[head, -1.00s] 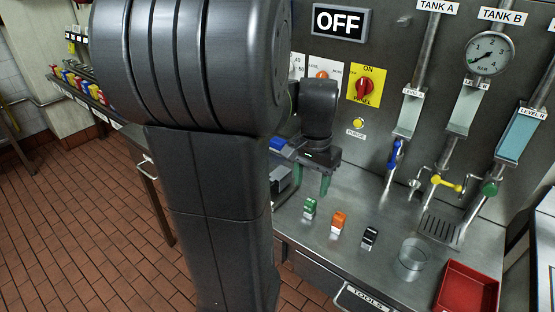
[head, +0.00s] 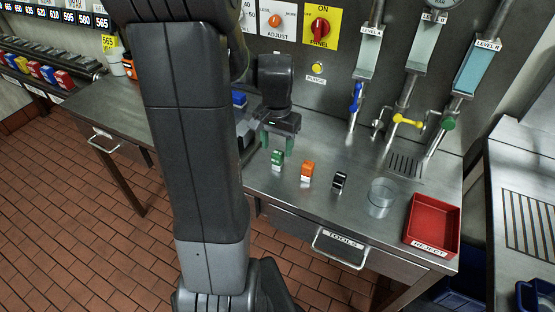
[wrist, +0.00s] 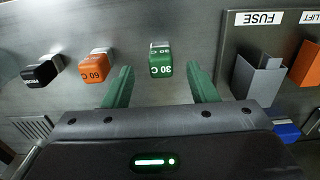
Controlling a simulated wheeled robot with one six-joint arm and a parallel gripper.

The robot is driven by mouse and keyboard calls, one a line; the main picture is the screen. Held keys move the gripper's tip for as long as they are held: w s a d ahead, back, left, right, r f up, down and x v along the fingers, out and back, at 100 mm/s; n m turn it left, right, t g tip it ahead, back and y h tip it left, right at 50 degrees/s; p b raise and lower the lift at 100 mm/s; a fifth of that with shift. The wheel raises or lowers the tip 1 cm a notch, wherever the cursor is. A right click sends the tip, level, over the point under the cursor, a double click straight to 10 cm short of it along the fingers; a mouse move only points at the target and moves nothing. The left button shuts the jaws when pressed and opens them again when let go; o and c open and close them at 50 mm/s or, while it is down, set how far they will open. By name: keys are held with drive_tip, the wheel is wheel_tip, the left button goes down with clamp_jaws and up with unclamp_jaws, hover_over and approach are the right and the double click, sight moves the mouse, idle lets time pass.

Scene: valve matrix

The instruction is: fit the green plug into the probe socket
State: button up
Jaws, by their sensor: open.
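The green plug (head: 277,158), a small block with a pale lower part, stands on the steel bench. In the wrist view the green plug (wrist: 161,66) reads "30 C" and lies between and slightly beyond my fingertips. My gripper (head: 277,144) has green fingers and is directly behind the plug in the head view. In the wrist view my gripper (wrist: 161,84) is open, with a clear gap on both sides of the plug. I cannot make out the probe socket in either view.
An orange plug (head: 307,171) and a black plug (head: 339,181) marked "PROBE" stand to the right. Beyond are a glass beaker (head: 381,198) and a red reject tray (head: 432,224). In the wrist view a panel labelled "FUSE" (wrist: 259,18) is at the right.

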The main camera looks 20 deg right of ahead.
sight(277, 153)
drive_tip(key=shift+w+d+f, duration=0.1)
drive_tip(key=shift+f, duration=0.95)
drive_tip(key=shift+w+d+f, duration=0.1)
drive_tip(key=shift+f, duration=0.9)
drive_tip(key=c, duration=1.1)
